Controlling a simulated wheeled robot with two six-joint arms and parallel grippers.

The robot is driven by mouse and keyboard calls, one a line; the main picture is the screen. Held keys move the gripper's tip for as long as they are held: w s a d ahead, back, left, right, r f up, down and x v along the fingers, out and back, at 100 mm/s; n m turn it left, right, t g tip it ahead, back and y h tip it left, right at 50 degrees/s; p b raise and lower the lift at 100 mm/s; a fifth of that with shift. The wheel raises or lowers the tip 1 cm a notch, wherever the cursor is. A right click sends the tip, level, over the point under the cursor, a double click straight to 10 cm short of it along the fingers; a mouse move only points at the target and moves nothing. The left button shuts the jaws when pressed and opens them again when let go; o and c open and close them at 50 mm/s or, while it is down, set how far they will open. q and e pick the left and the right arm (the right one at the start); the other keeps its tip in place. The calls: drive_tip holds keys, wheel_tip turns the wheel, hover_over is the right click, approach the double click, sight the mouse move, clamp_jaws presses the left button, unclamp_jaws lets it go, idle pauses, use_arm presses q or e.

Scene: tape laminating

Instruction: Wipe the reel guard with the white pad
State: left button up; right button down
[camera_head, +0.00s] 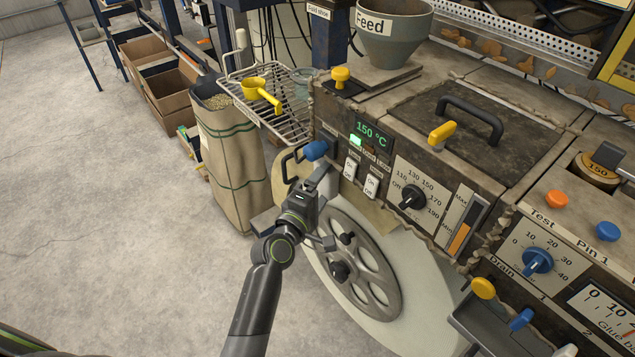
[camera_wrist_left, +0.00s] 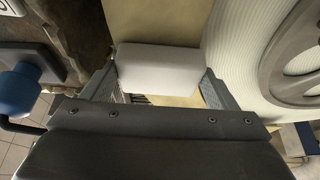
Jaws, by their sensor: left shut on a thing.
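My left gripper (camera_head: 322,180) reaches in beside the machine, above the grey spoked reel (camera_head: 352,262) with its wide white roll. In the left wrist view the gripper (camera_wrist_left: 160,82) is shut on the white pad (camera_wrist_left: 158,66), one finger at each end. The pad lies in front of a tan surface (camera_wrist_left: 155,20), perhaps the reel guard; I cannot tell whether they touch. Tan panel also shows in the head view (camera_head: 376,215), between the machine front and the roll. The pad is hidden in the head view. My right gripper is not in view.
A blue knob (camera_head: 316,150) and a black handle are close to the left gripper. The machine front has switches (camera_head: 351,168) and a dial (camera_head: 411,197). A sack (camera_head: 230,150) and a wire rack (camera_head: 275,115) stand behind left. The floor at left is clear.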

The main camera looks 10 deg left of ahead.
use_arm(q)
drive_tip(key=shift+s+d+f+b, duration=0.1)
drive_tip(key=shift+s+d+b, duration=0.1)
drive_tip(key=shift+s+d, duration=0.45)
drive_tip(key=shift+s+d+f+b, duration=0.15)
drive_tip(key=shift+s+d, duration=0.2)
drive_tip(key=shift+d, duration=0.5)
drive_tip(key=shift+w+d+r, duration=0.1)
drive_tip(key=shift+r, duration=0.1)
drive_tip(key=shift+w+a+p, duration=0.45)
drive_tip(key=shift+w+a, duration=0.05)
drive_tip(key=shift+w, duration=0.05)
drive_tip(key=shift+w+a+r, duration=0.3)
drive_tip(key=shift+w+a, duration=0.2)
drive_tip(key=shift+a, duration=0.3)
drive_tip(key=shift+c, duration=0.5)
drive_tip(key=w+a, duration=0.2)
drive_tip(key=a, duration=0.1)
drive_tip(key=shift+w+p, duration=0.15)
drive_tip(key=shift+p, duration=0.15)
